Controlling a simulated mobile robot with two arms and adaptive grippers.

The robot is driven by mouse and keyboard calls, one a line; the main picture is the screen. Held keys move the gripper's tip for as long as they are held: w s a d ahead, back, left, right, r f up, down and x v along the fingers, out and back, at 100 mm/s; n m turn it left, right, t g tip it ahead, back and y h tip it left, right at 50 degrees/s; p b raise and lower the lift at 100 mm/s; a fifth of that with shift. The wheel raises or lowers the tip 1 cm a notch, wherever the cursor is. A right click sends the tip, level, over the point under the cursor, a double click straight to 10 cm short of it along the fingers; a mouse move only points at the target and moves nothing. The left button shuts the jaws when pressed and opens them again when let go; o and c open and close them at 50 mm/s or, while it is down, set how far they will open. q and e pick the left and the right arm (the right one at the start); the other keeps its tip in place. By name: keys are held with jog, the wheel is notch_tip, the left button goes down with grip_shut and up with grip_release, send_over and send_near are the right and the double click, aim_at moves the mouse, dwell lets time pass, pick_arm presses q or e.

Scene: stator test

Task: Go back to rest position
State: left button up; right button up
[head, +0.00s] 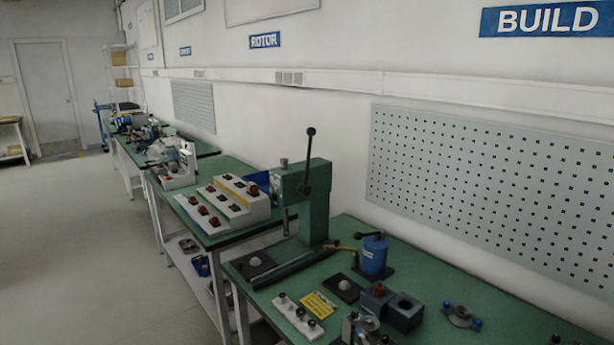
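Neither of my grippers can be made out in the head view, and no arm of mine is clearly seen. The near green workbench (262,302) fills the lower right. A green lever press (316,205) stands upright at its back left corner. A metallic part (362,328) sits at the bottom edge and is partly cut off, so I cannot tell exactly what it is.
A blue pot (374,256), grey blocks (404,312), a white strip with knobs (297,316) and a yellow card (318,305) lie on the near bench. More benches run along the wall. A perforated panel (490,190) hangs right. The floor (80,230) at left is clear.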

jog(key=s+d+f+m+g+h, duration=0.1)
jog(key=s+d+f+m+g, duration=0.2)
jog(key=s+f, duration=0.45)
jog(key=s+d+f+m+g, duration=0.25)
jog(key=s+f+g, duration=0.2)
jog(key=s, duration=0.65)
jog(key=s+d+f+m+g+h, duration=0.1)
jog(key=s+d+f+g, duration=0.4)
jog(key=s, duration=0.4)
notch_tip(320, 180, down, 25)
jog(key=s+a, duration=0.1)
jog(key=a, duration=0.1)
jog(key=s+d+f, duration=0.2)
jog(key=s+f, duration=0.7)
jog(key=s+d+f+g, duration=0.1)
jog(key=s+f, duration=0.8)
jog(key=shift+s+d+f, duration=0.15)
jog(key=shift+d+f, duration=0.2)
